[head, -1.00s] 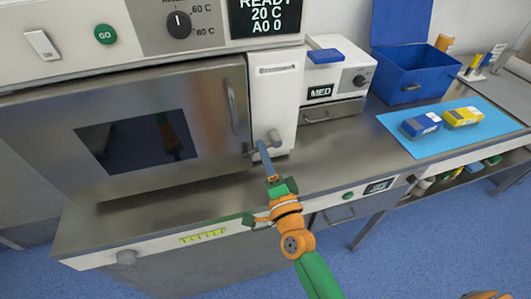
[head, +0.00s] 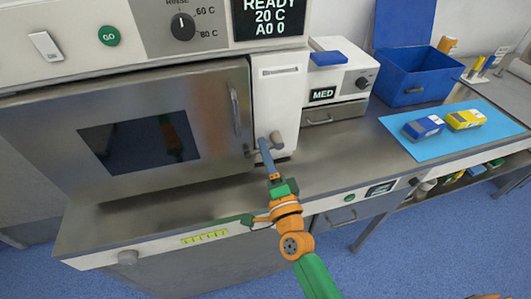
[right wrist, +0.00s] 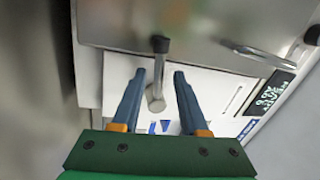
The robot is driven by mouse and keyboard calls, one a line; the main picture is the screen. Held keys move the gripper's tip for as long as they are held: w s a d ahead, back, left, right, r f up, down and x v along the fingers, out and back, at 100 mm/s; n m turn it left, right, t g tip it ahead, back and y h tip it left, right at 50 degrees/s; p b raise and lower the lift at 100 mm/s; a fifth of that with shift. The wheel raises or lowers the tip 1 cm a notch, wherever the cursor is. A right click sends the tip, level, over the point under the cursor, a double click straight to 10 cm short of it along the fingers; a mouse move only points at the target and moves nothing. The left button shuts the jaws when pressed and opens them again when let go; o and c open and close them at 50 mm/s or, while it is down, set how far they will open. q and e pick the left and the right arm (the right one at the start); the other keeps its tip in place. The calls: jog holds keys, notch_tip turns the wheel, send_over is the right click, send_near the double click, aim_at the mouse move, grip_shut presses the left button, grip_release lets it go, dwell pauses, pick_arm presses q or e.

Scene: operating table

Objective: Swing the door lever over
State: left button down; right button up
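The door lever (head: 277,141) is a short grey bar on the white panel right of the steel door (head: 205,115). In the right wrist view the lever (right wrist: 157,80) runs from a round grey end to a dark tip over the door's edge. My right gripper (head: 263,143) is open in front of it. In the right wrist view the gripper's blue fingers (right wrist: 159,74) stand one on each side of the lever, with gaps showing. In the head view the near finger hides part of the lever. My left gripper is not in view.
The door has a dark window and a vertical handle (head: 234,110). To the right stand a small white device (head: 336,78) marked MED and a blue bin (head: 413,78). Blue and yellow packs lie on a light blue mat (head: 405,150). The steel counter (head: 200,195) in front is bare.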

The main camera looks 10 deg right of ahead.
jog(key=shift+s+f, duration=0.1)
jog(key=b+v, duration=0.1)
jog(key=v, duration=0.6)
jog(key=shift+b, duration=0.4)
